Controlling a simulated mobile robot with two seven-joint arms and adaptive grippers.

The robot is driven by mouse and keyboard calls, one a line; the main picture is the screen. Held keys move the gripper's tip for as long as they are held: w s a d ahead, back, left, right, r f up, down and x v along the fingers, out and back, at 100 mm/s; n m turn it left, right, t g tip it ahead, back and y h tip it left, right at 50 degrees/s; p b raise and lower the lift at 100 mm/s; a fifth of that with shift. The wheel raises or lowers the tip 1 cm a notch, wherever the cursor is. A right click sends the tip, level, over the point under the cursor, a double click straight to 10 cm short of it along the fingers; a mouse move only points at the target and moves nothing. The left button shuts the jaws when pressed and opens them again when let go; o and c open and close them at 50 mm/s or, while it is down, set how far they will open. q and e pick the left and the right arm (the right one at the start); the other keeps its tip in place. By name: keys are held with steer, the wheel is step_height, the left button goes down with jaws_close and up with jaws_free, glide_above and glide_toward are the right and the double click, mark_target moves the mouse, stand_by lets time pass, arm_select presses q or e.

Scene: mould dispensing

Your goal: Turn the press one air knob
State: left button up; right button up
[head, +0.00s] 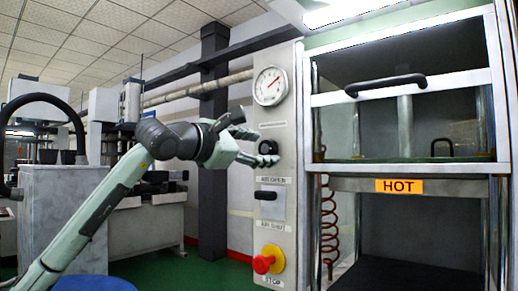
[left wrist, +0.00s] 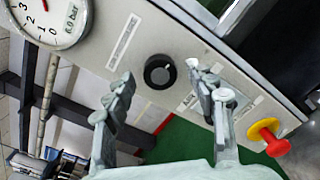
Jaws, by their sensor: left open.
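The black round air knob (head: 268,147) sits on the grey control panel below the gauge, partly behind my gripper in the head view. In the left wrist view the knob (left wrist: 159,72) shows whole, with a white mark at its right side. My left gripper (head: 262,140) is open in front of the panel at the knob's height. In the left wrist view its fingertips lie on either side of the knob, with clear gaps in the picture. The knob looks a little beyond them, and I see no contact. My right gripper is not in view.
A round gauge (head: 270,86) is above the knob. A dark switch (head: 265,195) and a red stop button (head: 264,263) on yellow are below. To the right stands the press frame (head: 405,100) with a black handle (head: 386,84) and a HOT label (head: 399,186).

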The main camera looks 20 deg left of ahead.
arm_select(q)
steer(key=v, duration=1.2)
